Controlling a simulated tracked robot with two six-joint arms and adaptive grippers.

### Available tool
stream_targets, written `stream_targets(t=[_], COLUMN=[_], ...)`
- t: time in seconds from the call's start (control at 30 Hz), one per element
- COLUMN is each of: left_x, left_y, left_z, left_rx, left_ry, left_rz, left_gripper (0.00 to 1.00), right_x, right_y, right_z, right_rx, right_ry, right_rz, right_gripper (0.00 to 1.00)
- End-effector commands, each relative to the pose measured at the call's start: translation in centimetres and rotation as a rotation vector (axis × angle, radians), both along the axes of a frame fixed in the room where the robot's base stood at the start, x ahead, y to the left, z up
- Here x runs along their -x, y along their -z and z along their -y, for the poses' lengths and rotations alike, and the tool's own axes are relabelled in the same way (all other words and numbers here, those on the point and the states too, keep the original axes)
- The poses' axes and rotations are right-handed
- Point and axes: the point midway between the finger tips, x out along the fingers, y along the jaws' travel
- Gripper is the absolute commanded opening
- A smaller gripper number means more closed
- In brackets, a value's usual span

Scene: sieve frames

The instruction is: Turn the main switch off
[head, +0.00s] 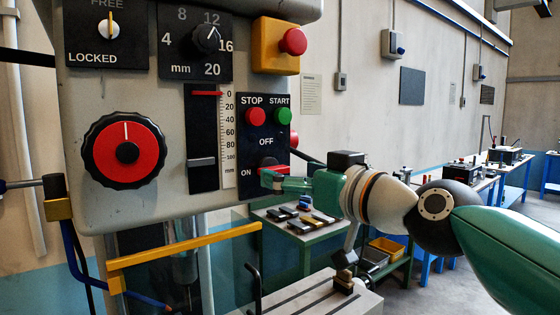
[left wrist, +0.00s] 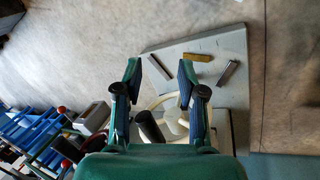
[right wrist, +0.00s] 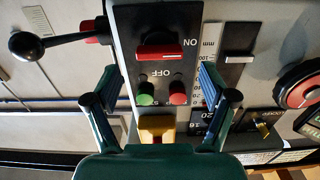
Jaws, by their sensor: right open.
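The main switch (head: 268,162) is at the lower right of the drill's control panel, with OFF above it and ON at its left. In the right wrist view its red handle (right wrist: 162,52) lies crosswise, level with the ON mark. My right gripper (head: 270,179) is right at the switch in the head view and partly covers its lower side. In the right wrist view this gripper (right wrist: 160,82) is open and empty, its fingers spread apart short of the handle. My left gripper (left wrist: 160,78) shows only in the left wrist view, open and empty.
The green START button (head: 283,116) and red STOP button (head: 256,117) sit just above the switch. A black-knobbed lever (right wrist: 27,45) sticks out beside the switch. A yellow emergency-stop box (head: 275,58) is higher up. A yellow bar (head: 185,245) crosses below the panel.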

Motion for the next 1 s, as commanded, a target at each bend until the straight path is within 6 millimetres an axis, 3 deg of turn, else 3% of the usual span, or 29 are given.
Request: stream_targets(t=[0.2,0.6,0.9,0.97,1.0], left_x=[0.0,0.0,0.0,0.0,0.0], left_y=[-1.0,-1.1,-1.1,-1.1,-1.1], left_z=[0.0,0.0,0.0,0.0,0.0], left_rx=[0.000,0.000,0.000,0.000,0.000], left_ry=[0.000,0.000,0.000,0.000,0.000], left_rz=[0.000,0.000,0.000,0.000,0.000], left_gripper=[0.40,0.40,0.40,0.40,0.40], right_x=[-2.2,-2.7,-2.6,-2.6,-2.6], right_y=[-0.1,0.1,0.0,0.0,0.0], right_z=[-1.5,-1.9,-1.8,-1.8,-2.2], right_rx=[0.001,0.001,0.001,0.001,0.001], right_ry=[0.000,0.001,0.002,0.002,0.001], right_rz=[-0.001,0.001,0.001,0.001,0.001], right_gripper=[0.83,0.83,0.33,0.23,0.23])
